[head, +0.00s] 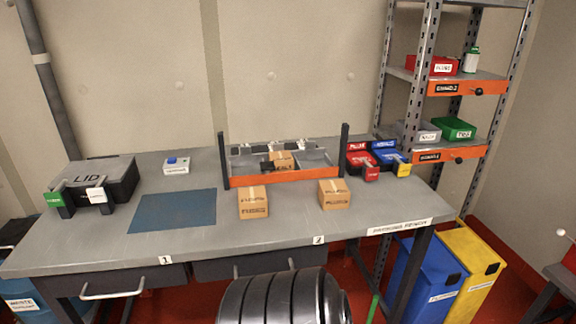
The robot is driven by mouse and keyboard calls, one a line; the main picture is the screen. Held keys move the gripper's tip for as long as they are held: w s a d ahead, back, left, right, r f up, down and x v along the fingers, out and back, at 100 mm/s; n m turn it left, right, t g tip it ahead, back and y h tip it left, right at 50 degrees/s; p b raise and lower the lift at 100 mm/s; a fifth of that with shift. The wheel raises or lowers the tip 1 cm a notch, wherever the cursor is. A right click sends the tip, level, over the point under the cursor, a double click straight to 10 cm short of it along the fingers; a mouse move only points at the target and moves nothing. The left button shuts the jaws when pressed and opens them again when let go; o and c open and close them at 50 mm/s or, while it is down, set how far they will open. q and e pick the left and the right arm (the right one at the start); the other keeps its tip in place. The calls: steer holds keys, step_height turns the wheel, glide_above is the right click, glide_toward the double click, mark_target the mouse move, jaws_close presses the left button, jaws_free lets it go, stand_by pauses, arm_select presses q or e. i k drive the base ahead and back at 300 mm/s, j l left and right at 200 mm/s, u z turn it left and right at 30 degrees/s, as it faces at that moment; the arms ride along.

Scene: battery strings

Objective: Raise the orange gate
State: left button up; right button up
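An orange gate (285,178) lies as a low horizontal bar across the front of a grey bay on the table. It spans between two dark upright posts, a left post (224,160) and a right post (344,150), and sits at their lower part. A cardboard box (283,159) and a small black part (267,166) show behind the bar; the box is partly hidden. Two more cardboard boxes, one at left (254,202) and one at right (334,194), stand on the table in front of the gate. Neither of my grippers is in view.
A black case marked LID (96,180) and a blue mat (173,211) occupy the table's left. Red and blue bins (385,153) stand right of the bay. A shelf rack with orange front strips (466,88) rises behind. Yellow (474,262) and blue (428,273) bins stand right of the table.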

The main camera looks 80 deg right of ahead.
mark_target(268, 178)
steer(key=z, duration=2.25)
